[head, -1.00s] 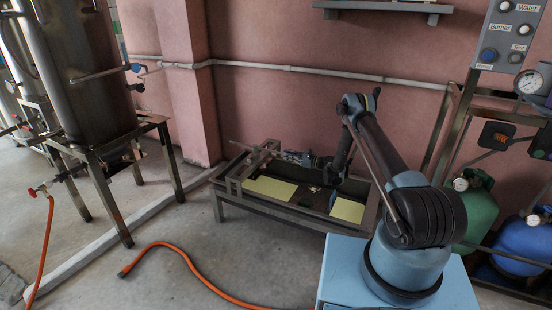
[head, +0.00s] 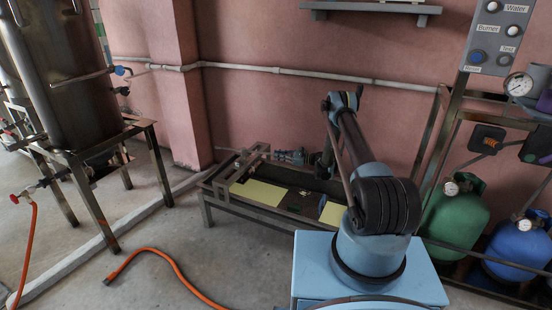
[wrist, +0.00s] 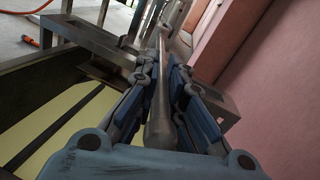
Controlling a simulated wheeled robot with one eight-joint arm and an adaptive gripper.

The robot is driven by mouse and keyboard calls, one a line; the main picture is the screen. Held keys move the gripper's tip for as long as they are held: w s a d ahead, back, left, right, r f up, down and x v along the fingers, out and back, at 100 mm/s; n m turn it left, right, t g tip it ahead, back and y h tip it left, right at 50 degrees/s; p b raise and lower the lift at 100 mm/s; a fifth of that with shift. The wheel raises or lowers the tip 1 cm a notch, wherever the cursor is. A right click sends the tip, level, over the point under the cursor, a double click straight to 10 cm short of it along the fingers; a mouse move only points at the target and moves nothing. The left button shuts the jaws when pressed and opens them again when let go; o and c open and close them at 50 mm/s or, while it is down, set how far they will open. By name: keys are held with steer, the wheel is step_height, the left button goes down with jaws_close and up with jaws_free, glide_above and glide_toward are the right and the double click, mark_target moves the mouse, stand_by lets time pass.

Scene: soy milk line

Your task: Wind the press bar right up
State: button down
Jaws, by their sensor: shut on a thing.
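The press (head: 208,185) is a low dark metal trough on legs by the pink wall. A steel frame stands over its left end, with a crossbar (head: 240,165) on top. Pale yellow sheets (head: 258,192) lie in the trough. My gripper (head: 284,155) reaches in from the right at the frame's height. In the wrist view, my gripper (wrist: 162,75) has its blue fingers on both sides of a grey metal rod (wrist: 160,110), closed on it. The rod runs away towards the steel frame (wrist: 95,40). How far the press bar is raised cannot be told.
The pink wall (head: 255,110) with a pipe is close behind the press. A steel tank (head: 65,70) on a stand is at left. An orange hose (head: 165,255) lies on the floor in front. Green (head: 450,215) and blue (head: 522,245) gas cylinders stand at right.

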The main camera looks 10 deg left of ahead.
steer(key=shift+d+f, duration=0.3)
steer(key=shift+f, duration=0.05)
steer(key=c, duration=1.6)
jaws_free()
steer(key=shift+c, duration=0.2)
steer(key=shift+w+f, duration=0.1)
steer(key=shift+f, duration=0.1)
steer(key=shift+a+r, duration=0.1)
steer(key=shift+r, duration=0.05)
steer(key=s+d, duration=0.1)
steer(key=d, duration=1.1)
steer(key=shift+s, duration=0.35)
steer(key=shift+c, duration=0.2)
